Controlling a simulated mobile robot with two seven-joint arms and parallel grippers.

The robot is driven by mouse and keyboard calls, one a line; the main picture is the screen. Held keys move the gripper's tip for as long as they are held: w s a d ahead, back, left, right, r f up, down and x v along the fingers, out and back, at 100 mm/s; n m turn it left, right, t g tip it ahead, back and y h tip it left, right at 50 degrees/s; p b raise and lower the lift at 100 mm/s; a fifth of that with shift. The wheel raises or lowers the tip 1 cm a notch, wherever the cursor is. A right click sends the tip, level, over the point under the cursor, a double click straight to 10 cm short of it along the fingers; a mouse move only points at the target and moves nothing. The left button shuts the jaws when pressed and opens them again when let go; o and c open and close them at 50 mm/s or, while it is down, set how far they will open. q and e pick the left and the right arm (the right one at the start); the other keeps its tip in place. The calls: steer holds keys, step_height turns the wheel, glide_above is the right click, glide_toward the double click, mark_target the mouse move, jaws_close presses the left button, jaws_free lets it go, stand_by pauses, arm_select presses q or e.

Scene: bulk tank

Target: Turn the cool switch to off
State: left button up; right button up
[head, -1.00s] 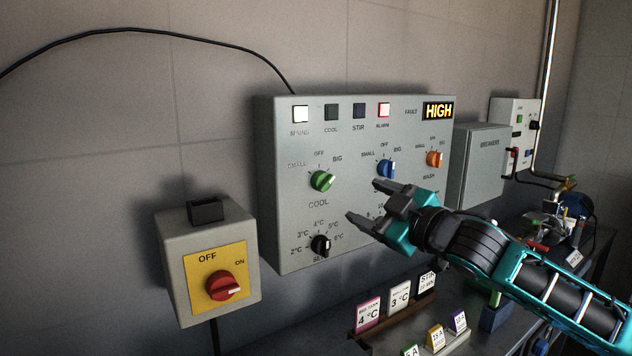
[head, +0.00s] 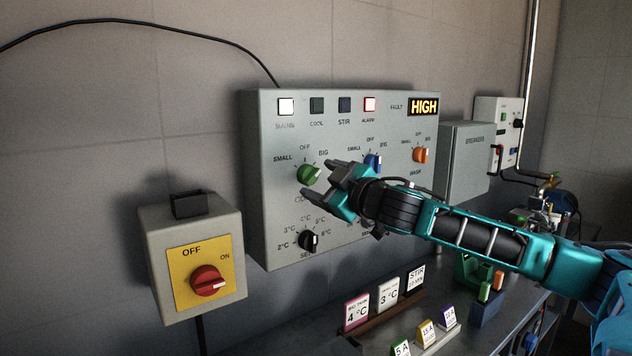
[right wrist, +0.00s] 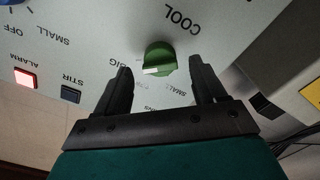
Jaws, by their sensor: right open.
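The green cool switch (head: 309,174) is a round knob on the grey control panel (head: 270,215). Its white mark points toward the right, on the BIG side; OFF is printed above it and SMALL to its left. My right gripper (head: 329,182) is open, just right of the knob in the head view. In the right wrist view, the green knob (right wrist: 160,59) shows upside down between the two spread fingers (right wrist: 160,80), apparently untouched. The COOL label below the knob is partly hidden in the head view. My left gripper is not in view.
The blue stir knob (head: 374,162) is close to my right gripper, partly hidden; an orange knob (head: 420,155) is farther right. A black set knob (head: 309,241) is below. A red main switch (head: 207,282) is at lower left. Small signs (head: 357,312) stand on the bench.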

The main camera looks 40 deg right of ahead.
mark_target(310, 176)
steer(key=shift+w+d+r+p, duration=0.15)
steer(key=shift+w+d+p, duration=0.05)
steer(key=shift+w+p, duration=0.5)
steer(key=shift+w, duration=0.55)
steer(key=c, duration=1)
steer(key=shift+c, duration=0.2)
